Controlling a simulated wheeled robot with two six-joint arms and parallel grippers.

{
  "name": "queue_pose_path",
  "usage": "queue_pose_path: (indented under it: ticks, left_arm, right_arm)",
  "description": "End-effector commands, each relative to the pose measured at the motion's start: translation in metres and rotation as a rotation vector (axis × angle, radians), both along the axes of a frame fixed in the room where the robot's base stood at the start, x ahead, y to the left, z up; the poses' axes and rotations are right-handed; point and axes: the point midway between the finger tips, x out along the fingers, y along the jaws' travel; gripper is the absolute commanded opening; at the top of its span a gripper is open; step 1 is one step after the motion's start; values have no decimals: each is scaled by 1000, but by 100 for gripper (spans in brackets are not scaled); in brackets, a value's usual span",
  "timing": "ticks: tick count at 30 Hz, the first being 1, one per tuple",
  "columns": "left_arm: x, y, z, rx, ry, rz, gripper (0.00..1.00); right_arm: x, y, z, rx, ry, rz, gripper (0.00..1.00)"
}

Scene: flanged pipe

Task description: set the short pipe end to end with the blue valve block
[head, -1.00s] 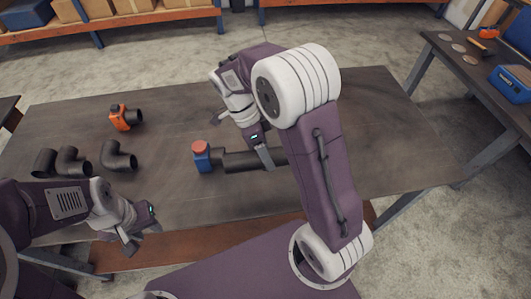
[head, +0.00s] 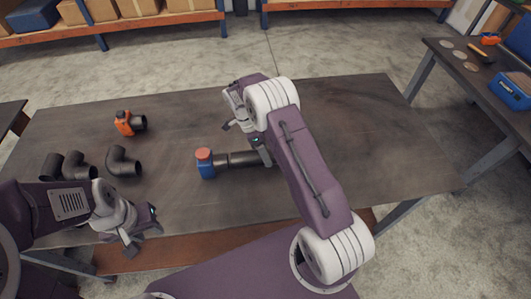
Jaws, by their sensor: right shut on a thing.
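The blue valve block (head: 206,168) with a red cap stands on the dark table, its black stub pointing right. The short pipe (head: 242,159), black, lies level to its right, in line with the stub. Their ends appear to meet at a faint seam, though contact is hard to confirm. My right gripper (head: 262,152) is shut on the pipe near its right end, which my arm partly hides. My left gripper (head: 140,231) is open and empty over the table's front left edge.
An orange-bodied fitting (head: 125,123) and several black elbow pipes (head: 123,162) stand on the left of the table (head: 350,120). The table's right part is clear. A side bench (head: 470,70) with a blue box (head: 511,90) stands at the right.

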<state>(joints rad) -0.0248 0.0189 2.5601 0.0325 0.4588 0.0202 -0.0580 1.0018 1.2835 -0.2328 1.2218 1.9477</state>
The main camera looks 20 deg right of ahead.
Motion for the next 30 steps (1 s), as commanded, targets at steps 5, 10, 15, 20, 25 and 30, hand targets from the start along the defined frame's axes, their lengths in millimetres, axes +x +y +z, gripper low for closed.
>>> queue_pose_path:
  ticks: [5, 10, 15, 20, 25, 30]
  left_arm:
    - [0, 0, 0, 0, 0, 0, 36]
    - [0, 0, -3, 0, 0, 0, 36]
    - [0, 0, -2, 0, 0, 0, 36]
    - [0, 0, -2, 0, 0, 0, 36]
    - [0, 0, -2, 0, 0, 0, 36]
    - [0, 0, -6, 0, 0, 0, 36]
  right_arm:
    - [0, 0, 1, -1, -1, 1, 0]
    - [0, 0, -3, -1, -1, 1, 0]
    - [0, 0, -3, 0, 0, 0, 74]
    - [0, 0, -3, 0, 0, 0, 74]
    - [2, 1, 5, 0, -2, 1, 74]
    - [15, 10, 36, -1, -7, 2, 74]
